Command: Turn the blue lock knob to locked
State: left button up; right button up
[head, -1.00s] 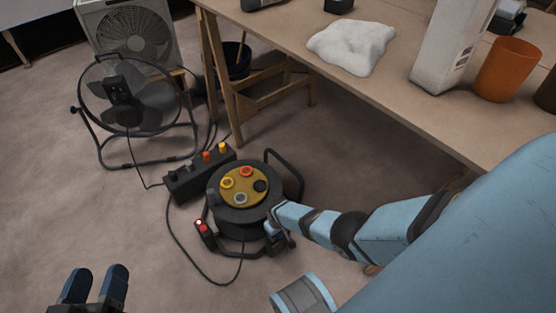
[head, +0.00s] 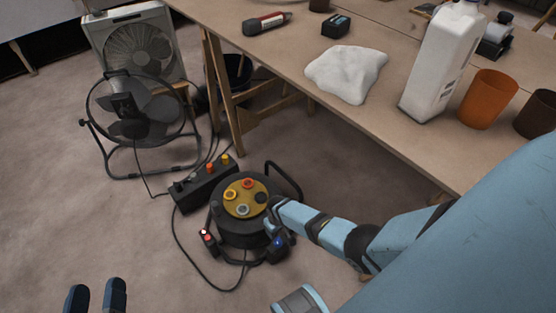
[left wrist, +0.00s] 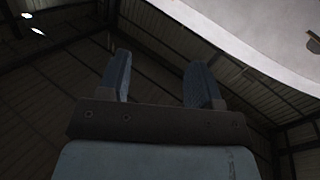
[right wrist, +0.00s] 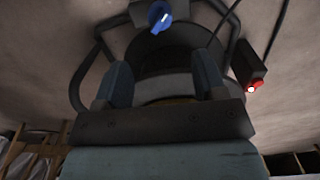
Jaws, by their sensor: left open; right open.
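The blue lock knob (head: 279,242) sits on a dark box at the near right side of the black cable reel (head: 245,229). In the right wrist view, the knob (right wrist: 159,14) shows at the top centre with a pale pointer mark. My right gripper (right wrist: 162,72) is open, its fingers apart and empty, with the knob beyond the fingertips and not touched in this picture. In the head view my right arm hides most of that gripper. My left gripper (head: 96,288) is open and empty at the bottom left, away from the reel.
A black power strip (head: 205,186) with coloured buttons lies beside the reel. A box with a red switch (head: 208,238) and a loose cable are to its left. A floor fan (head: 130,115) stands behind left. The workbench (head: 290,70) overhangs at the right. Floor at front left is clear.

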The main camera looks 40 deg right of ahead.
pick_arm(q)
jog(key=shift+s+a+f+g+y+p, duration=0.15)
jog(key=shift+a+f+g+y, duration=0.15)
jog(key=shift+f, duration=0.3)
jog(key=shift+a+f+g+y+p, duration=0.2)
jog(key=shift+f+g, duration=0.1)
jog(key=shift+f, duration=0.3)
jog(key=shift+s+a+f+g+y+p, duration=0.1)
jog(key=shift+a+f+g+y+p, duration=0.15)
jog(key=shift+f, duration=0.35)
pick_arm(e)
jog(key=shift+r, duration=1.35)
pick_arm(q)
jog(key=shift+d, duration=0.1)
